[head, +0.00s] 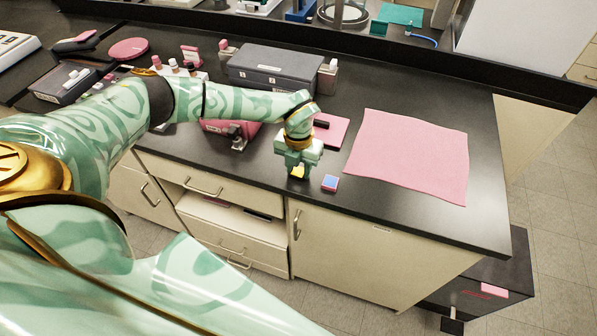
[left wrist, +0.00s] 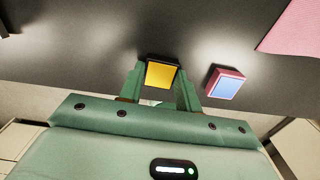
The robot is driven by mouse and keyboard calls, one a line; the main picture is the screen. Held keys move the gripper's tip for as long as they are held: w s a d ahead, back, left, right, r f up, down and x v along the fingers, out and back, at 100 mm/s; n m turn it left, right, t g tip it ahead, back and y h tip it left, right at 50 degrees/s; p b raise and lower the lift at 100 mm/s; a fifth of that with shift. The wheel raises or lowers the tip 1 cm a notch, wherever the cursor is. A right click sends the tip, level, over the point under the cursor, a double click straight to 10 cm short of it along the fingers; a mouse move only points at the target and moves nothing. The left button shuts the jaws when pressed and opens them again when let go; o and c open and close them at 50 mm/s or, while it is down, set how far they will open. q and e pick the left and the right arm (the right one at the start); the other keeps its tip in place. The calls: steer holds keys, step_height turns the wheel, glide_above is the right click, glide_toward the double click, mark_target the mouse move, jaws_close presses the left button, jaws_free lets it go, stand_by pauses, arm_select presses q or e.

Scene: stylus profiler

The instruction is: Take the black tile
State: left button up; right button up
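A small tile with a black rim and a yellow face (left wrist: 161,75) lies between my left gripper's fingertips (left wrist: 161,82) in the left wrist view. In the head view its yellow face (head: 298,171) shows just under the left gripper (head: 297,167), low at the bench's front edge. The fingers flank the tile closely; I cannot tell whether they press on it. A second small tile, pink-rimmed with a blue face (head: 330,183), lies just right of the gripper; it also shows in the left wrist view (left wrist: 225,83). My right gripper is not in view.
A pink cloth (head: 410,155) covers the bench's right part. A pink pad (head: 332,133) with a dark object lies behind the gripper. A grey case (head: 275,68) and small bottles stand farther back. Bare black bench (head: 390,205) shows in front of the cloth.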

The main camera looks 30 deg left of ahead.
arm_select(q)
steer(key=shift+r, duration=0.1)
steer(key=shift+r, duration=0.55)
steer(key=w+d+r+b, duration=0.1)
steer(key=w+d+r, duration=0.8)
steer(key=d+r, duration=0.1)
steer(key=shift+w+d+r, duration=0.2)
steer(key=shift+w+r, duration=0.05)
steer(key=shift+r, duration=0.65)
steer(key=o, duration=0.4)
steer(key=shift+c, duration=0.2)
jaws_close()
